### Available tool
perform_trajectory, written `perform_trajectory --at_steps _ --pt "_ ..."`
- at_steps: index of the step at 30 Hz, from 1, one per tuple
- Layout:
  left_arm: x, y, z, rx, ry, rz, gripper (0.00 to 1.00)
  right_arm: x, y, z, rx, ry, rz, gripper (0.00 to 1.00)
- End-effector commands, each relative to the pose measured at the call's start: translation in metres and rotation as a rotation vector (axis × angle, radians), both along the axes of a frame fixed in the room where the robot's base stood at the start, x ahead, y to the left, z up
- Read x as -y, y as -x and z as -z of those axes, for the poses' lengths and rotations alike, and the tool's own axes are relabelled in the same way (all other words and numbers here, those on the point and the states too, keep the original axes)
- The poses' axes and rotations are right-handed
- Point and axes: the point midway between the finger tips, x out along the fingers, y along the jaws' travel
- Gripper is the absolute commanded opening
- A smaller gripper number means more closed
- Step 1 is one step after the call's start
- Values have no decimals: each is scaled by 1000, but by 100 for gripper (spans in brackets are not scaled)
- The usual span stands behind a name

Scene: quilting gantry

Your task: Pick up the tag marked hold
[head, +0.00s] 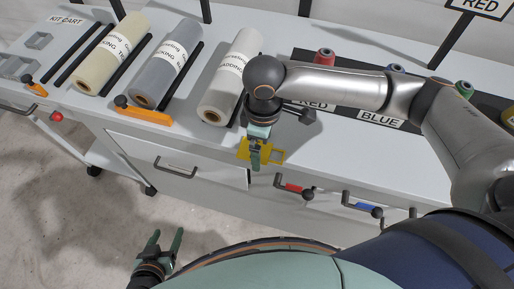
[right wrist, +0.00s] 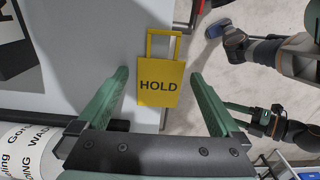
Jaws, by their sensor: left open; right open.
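The yellow tag (right wrist: 160,70) reads HOLD and has an open square handle loop. In the right wrist view it lies between and beyond the fingers of my right gripper (right wrist: 160,92), which is open and empty. In the head view the tag (head: 274,157) lies at the front edge of the counter, partly hidden by my right gripper (head: 255,155), which points down over it. Whether the fingers touch the tag I cannot tell. My left gripper (head: 160,246) is open and empty, low in front of the counter, away from the tag.
Rolls of backing, grey material and wadding (head: 231,80) lie on the counter (head: 150,35). Red (head: 325,57) and blue (head: 396,69) spools stand behind my right arm. A kit cart (head: 30,65) stands left.

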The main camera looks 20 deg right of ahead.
Motion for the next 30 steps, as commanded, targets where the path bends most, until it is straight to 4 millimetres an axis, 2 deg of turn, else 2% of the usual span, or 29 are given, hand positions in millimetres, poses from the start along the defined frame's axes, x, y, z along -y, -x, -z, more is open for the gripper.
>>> perform_trajectory --at_steps 5,26,30 --pt "0 0 -4 0 0 0 66 0 0 1 -1 1 0 100" --pt "0 0 -3 0 0 0 66 -1 1 2 -4 0 -2 23" --pt "0 0 -3 0 0 0 66 -1 1 3 -4 -1 -2 21"
